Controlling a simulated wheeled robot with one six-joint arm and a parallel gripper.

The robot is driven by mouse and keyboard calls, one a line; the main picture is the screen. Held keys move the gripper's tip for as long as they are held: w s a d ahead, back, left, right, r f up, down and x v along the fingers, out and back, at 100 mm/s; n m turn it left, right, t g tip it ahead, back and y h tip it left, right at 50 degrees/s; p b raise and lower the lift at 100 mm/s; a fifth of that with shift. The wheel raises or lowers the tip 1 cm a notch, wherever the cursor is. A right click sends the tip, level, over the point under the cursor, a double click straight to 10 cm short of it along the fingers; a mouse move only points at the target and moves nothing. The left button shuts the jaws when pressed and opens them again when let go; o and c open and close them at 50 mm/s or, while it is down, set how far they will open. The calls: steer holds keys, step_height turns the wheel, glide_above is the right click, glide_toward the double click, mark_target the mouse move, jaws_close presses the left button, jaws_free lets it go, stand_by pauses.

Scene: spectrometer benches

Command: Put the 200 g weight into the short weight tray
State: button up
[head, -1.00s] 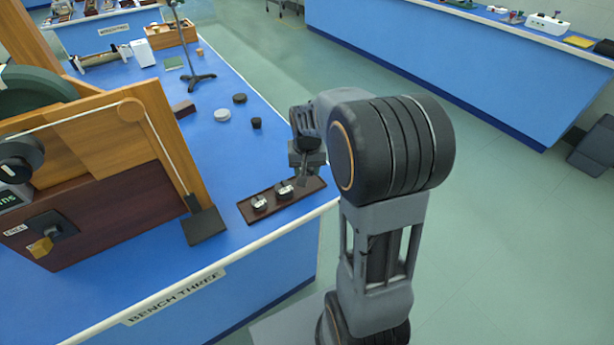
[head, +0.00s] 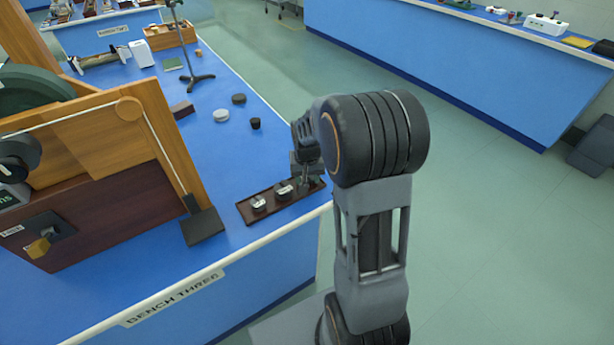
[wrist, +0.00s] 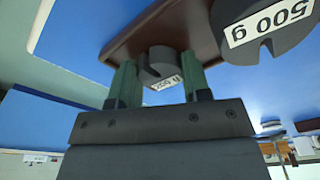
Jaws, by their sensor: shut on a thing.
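The short weight tray is a dark brown strip (head: 270,209) near the front edge of bench three. Two slotted metal weights stand on it, a left one (head: 258,203) and a middle one (head: 284,189). My gripper (head: 306,183) is low over the tray's right end. In the wrist view my gripper (wrist: 158,82) is shut on a small slotted grey weight (wrist: 159,62), whose label is too small to read surely. The tray (wrist: 140,30) is close behind it; I cannot tell if they touch. A larger weight labelled 500 g (wrist: 265,22) sits beside it on the tray.
A wooden apparatus (head: 110,160) with a dark foot (head: 203,226) stands left of the tray. A grey disc (head: 222,115), a black disc (head: 239,99) and a black cylinder (head: 256,123) lie farther back, near a stand (head: 198,78). The bench edge is close on the right.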

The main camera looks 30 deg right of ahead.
steer(key=o, duration=1)
steer(key=shift+a+f, duration=0.1)
steer(key=shift+r, duration=0.35)
step_height(320, 180, up, 11)
steer(key=s+p, duration=0.2)
steer(key=s+a+n, duration=0.1)
steer(key=s+a, duration=0.2)
steer(key=s, duration=0.1)
steer(key=s+a+n+t, duration=0.1)
steer(key=s+a+n, duration=0.1)
steer(key=s, duration=0.3)
steer(key=s+a+n, duration=0.1)
steer(key=s+a, duration=0.3)
steer(key=s, duration=0.1)
steer(key=shift+a+t+y, duration=0.2)
steer(key=shift+t+y, duration=0.1)
steer(key=shift+t, duration=0.1)
